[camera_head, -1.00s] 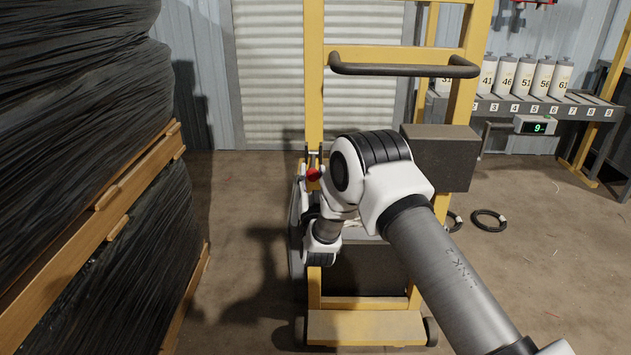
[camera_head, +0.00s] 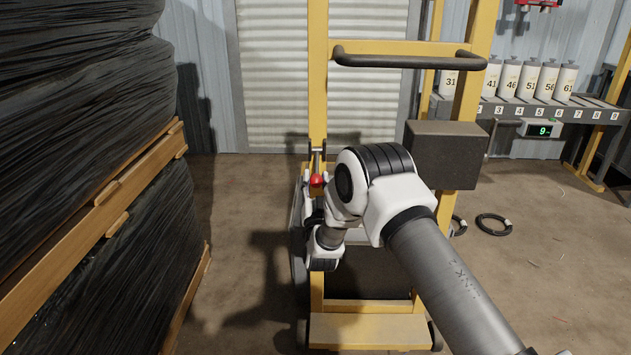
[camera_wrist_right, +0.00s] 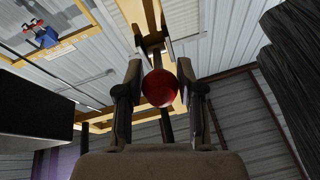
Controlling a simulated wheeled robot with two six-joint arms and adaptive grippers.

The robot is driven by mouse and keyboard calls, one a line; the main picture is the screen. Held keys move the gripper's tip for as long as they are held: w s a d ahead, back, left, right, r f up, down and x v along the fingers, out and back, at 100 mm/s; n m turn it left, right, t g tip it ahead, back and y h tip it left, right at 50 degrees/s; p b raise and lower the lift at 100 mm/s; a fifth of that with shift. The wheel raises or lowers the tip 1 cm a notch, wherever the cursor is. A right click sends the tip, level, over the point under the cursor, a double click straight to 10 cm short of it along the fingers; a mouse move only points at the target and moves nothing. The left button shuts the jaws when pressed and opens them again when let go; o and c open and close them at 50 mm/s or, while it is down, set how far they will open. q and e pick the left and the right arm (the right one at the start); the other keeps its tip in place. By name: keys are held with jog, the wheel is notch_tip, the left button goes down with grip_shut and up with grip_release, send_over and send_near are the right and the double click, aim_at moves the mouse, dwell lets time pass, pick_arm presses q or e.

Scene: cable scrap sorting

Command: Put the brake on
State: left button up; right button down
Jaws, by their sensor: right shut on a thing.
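The brake lever shows as a thin metal bar with a red ball knob (camera_head: 317,181), low on the left post of a yellow upright frame (camera_head: 318,110). My right gripper (camera_head: 313,188) is at the knob, mostly hidden behind its own wrist in the head view. In the right wrist view the red knob (camera_wrist_right: 159,88) sits between the two dark fingers of my right gripper (camera_wrist_right: 160,95), which is shut on it. The lever's pivot and the rest of the mechanism are hard to make out. My left gripper is not in view.
A dark handle bar (camera_head: 410,60) crosses the frame above, and a dark box (camera_head: 446,155) hangs at its right post. Black-wrapped stacks on wooden pallets (camera_head: 95,210) stand close at left. A rack of numbered canisters (camera_head: 530,80) and cable coils (camera_head: 494,223) are at right.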

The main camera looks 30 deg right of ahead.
jog(key=shift+f, duration=0.15)
jog(key=c, duration=1.1)
grip_release()
jog(key=shift+d, duration=0.1)
jog(key=shift+c, duration=0.2)
jog(key=o, duration=0.4)
jog(key=shift+d+f, duration=0.1)
jog(key=shift+s, duration=0.1)
jog(key=v, duration=1.1)
jog(key=shift+s+a, duration=0.25)
jog(key=shift+a, duration=0.1)
